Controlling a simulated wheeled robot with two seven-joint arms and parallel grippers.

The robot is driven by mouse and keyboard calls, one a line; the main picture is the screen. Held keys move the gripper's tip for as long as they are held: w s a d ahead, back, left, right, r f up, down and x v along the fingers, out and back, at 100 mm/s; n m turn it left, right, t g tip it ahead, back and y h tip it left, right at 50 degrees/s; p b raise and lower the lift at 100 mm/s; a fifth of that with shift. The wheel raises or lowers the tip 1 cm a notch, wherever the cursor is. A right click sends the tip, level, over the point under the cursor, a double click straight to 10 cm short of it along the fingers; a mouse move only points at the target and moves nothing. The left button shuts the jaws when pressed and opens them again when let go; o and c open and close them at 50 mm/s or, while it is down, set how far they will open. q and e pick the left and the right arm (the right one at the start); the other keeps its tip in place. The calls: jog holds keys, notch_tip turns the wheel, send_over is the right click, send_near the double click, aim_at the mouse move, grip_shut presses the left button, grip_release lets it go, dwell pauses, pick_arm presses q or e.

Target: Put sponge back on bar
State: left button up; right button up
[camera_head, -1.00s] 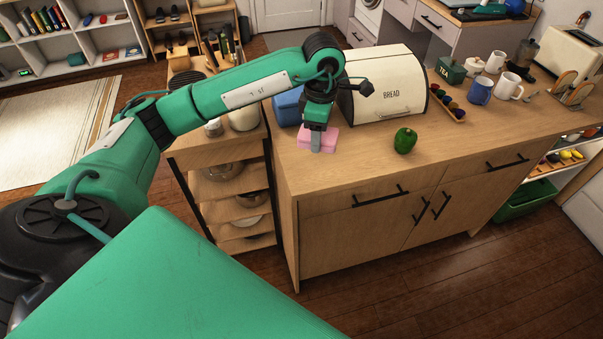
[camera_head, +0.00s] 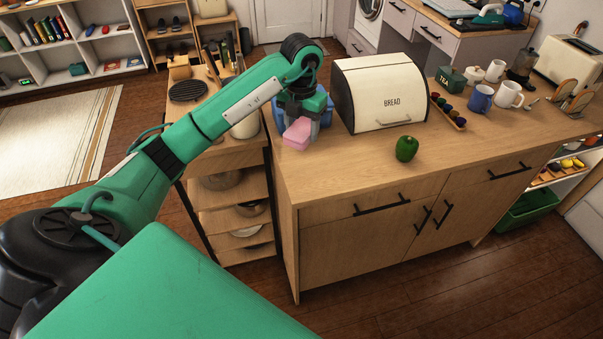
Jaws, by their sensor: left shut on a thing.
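The pink sponge (camera_head: 297,134) is at the left end of the wooden counter, in front of a blue container. My left gripper (camera_head: 306,122) is shut on the sponge and points downward. Whether the sponge touches the counter or is just above it, I cannot tell. The gripper and wrist hide part of the sponge. I cannot make out a bar for the sponge in this view. My right gripper is not in view.
The blue container (camera_head: 283,112) stands right behind the gripper. A bread box (camera_head: 392,98) is to the right, with a green pepper (camera_head: 407,148) in front. Mugs and a tea tin (camera_head: 451,78) stand farther right. The counter's front left (camera_head: 330,172) is clear.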

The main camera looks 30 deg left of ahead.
pick_arm(q)
jog(key=p, duration=0.3)
send_over(302, 180)
notch_tip(302, 180, down, 12)
jog(key=shift+a+r, duration=0.1)
jog(key=shift+r, duration=0.1)
notch_tip(302, 180, down, 4)
jog(key=shift+r+p, duration=0.15)
jog(key=shift+p, duration=0.3)
jog(key=shift+f, duration=0.4)
jog(key=shift+f, duration=0.1)
jog(key=shift+f, duration=0.15)
jog(key=o, duration=0.9)
jog(key=shift+o, duration=0.2)
